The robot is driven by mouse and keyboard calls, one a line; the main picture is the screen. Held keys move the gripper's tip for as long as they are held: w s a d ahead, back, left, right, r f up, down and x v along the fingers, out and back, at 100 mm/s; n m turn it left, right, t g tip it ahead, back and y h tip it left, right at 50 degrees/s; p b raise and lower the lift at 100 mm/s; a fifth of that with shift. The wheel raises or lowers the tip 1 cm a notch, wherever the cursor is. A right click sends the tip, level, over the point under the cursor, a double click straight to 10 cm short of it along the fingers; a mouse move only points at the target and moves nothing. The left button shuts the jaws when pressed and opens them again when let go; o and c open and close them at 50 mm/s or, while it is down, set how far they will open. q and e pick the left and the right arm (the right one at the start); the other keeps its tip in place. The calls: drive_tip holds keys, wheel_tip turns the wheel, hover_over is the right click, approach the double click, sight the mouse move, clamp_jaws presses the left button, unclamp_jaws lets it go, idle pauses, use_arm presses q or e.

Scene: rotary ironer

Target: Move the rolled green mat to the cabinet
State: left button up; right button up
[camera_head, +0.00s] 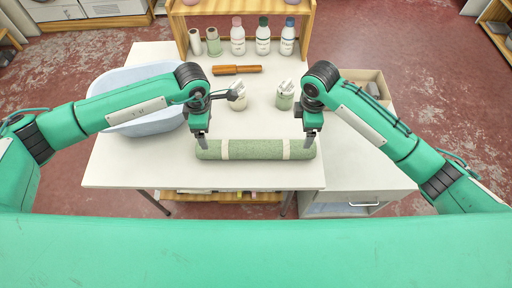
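The rolled green mat (256,149) lies sideways near the front of the white table (110,168), with two pale bands around it. My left gripper (202,143) points down at the mat's left end, and my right gripper (309,143) points down at its right end. The fingers are seen edge-on and overlap the mat in the picture, so I cannot tell whether they are open or touch it. A white cabinet (375,182) with a bar handle stands at the right of the table. Another white cabinet (112,8) is at the far upper left.
A pale blue basin (150,127) sits on the left of the table, partly behind my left arm. A wooden shelf (310,20) with bottles stands at the back. A brown brush (237,69), small cups (284,98) and a beige box (367,78) are behind the mat.

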sight(210, 144)
use_arm(q)
wheel_tip(210, 144, down, 13)
drive_tip(key=shift+s+r, duration=0.1)
drive_tip(key=shift+r, duration=0.05)
use_arm(e)
wheel_tip(210, 144, down, 13)
drive_tip(key=shift+s+r, duration=0.1)
drive_tip(key=shift+r, duration=0.1)
use_arm(q)
drive_tip(key=c, duration=1.4)
use_arm(e)
drive_tip(key=c, duration=1.4)
